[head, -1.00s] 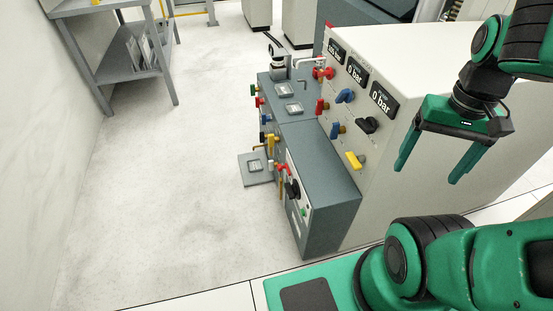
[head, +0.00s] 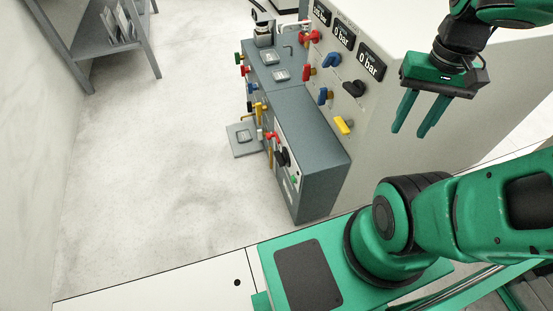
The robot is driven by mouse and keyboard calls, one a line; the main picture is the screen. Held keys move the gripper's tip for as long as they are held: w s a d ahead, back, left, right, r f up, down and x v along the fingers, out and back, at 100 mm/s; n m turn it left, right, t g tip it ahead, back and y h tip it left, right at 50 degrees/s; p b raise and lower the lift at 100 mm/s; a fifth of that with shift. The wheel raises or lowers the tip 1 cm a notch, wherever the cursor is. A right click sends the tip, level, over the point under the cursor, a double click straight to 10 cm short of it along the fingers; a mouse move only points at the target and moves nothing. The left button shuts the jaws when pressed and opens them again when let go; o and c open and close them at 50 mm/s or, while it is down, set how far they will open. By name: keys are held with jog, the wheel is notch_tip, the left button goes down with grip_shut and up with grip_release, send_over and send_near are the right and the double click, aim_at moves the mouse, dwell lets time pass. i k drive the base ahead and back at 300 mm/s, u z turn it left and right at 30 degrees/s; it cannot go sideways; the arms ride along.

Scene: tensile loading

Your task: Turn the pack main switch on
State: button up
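A grey-blue pack cabinet (head: 322,165) stands at the centre in the head view. On its narrow front panel is a black rotary switch (head: 282,157), seen at a steep angle, with a small green button or lamp (head: 294,179) below it. A red handle (head: 271,136) sits near the panel's top. The panel lettering and the switch's position are too small to read. My gripper (head: 407,134) is open and empty, with its two green fingers pointing down. It hangs to the right of the cabinet, apart from the switch, in front of the pale console.
The pale console (head: 395,110) carries coloured valve handles and a gauge (head: 369,62) reading 0 bar. A grey plate (head: 244,139) lies on the floor beside the cabinet. A grey shelf (head: 105,45) stands at the upper left. The floor (head: 160,170) between is clear.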

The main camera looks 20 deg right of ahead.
aim_at(281, 159)
jog(key=z, duration=1.4)
jog(key=k, duration=1.4)
jog(key=u, duration=1.3)
jog(key=i, duration=1)
jog(key=u, duration=0.05)
